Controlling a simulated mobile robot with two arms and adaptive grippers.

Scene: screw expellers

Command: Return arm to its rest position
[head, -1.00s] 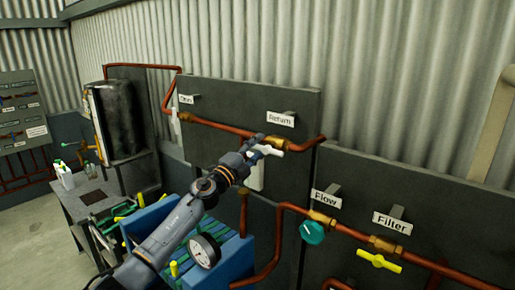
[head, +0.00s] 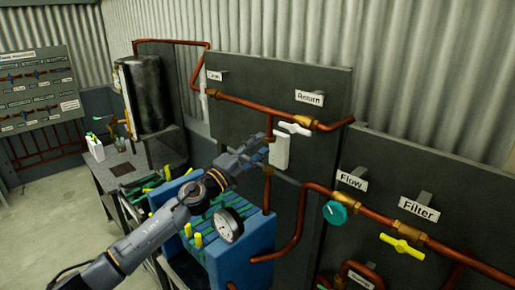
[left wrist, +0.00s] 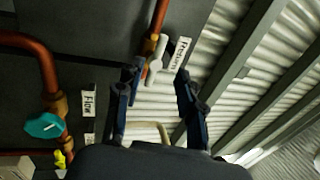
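My left arm comes in from the lower left of the head view. Its gripper (head: 254,150) is just left of and below the white-handled valve (head: 294,128) under the "Return" label (head: 309,97). In the left wrist view the two fingers (left wrist: 157,90) stand wide apart with nothing gripped between them. The white valve handle (left wrist: 153,68) shows beyond the fingers, near the left finger. A white block (head: 280,152) hangs below the valve in the head view. My right gripper is in neither view.
A teal valve knob (head: 335,212) and a yellow valve handle (head: 402,247) sit on copper pipes at right. A workbench (head: 113,170) is at left. Open floor (head: 40,215) lies further left.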

